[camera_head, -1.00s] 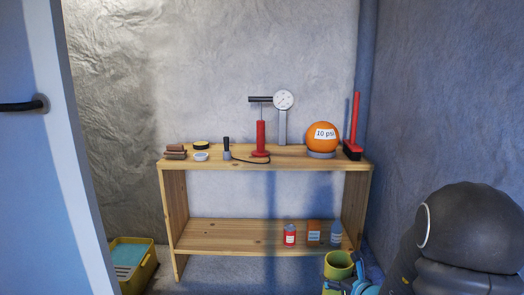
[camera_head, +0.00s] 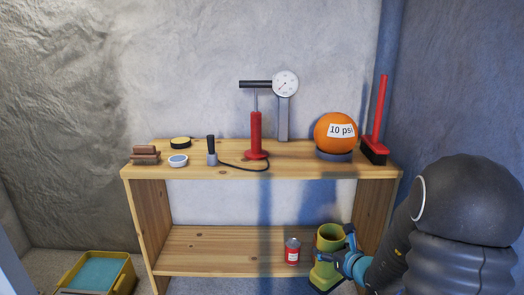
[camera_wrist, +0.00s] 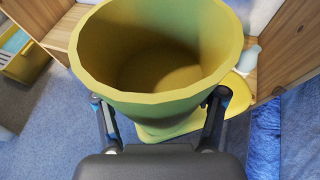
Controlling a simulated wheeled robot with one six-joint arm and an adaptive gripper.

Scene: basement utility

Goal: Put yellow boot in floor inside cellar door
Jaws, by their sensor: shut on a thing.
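The yellow boot (camera_head: 328,242) is upright in front of the lower right of the wooden shelf. My gripper (camera_head: 347,258) is shut on it from the right side. In the wrist view the boot (camera_wrist: 160,50) fills the middle, its wide open top facing the camera. The fingers of my gripper (camera_wrist: 160,118) press on both sides of the shaft. The toe shows at the right, and most of the sole is hidden. A pale blue edge (camera_head: 12,265) at the lower left may be part of the door or its frame; the rest is out of view.
The wooden shelf (camera_head: 225,250) stands against the back wall. On top are a red pump (camera_head: 256,135), an orange ball (camera_head: 335,131) and a red-handled brush (camera_head: 378,120). A red can (camera_head: 292,251) stands on its lower board. A yellow tray (camera_head: 125,277) sits on the floor at left.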

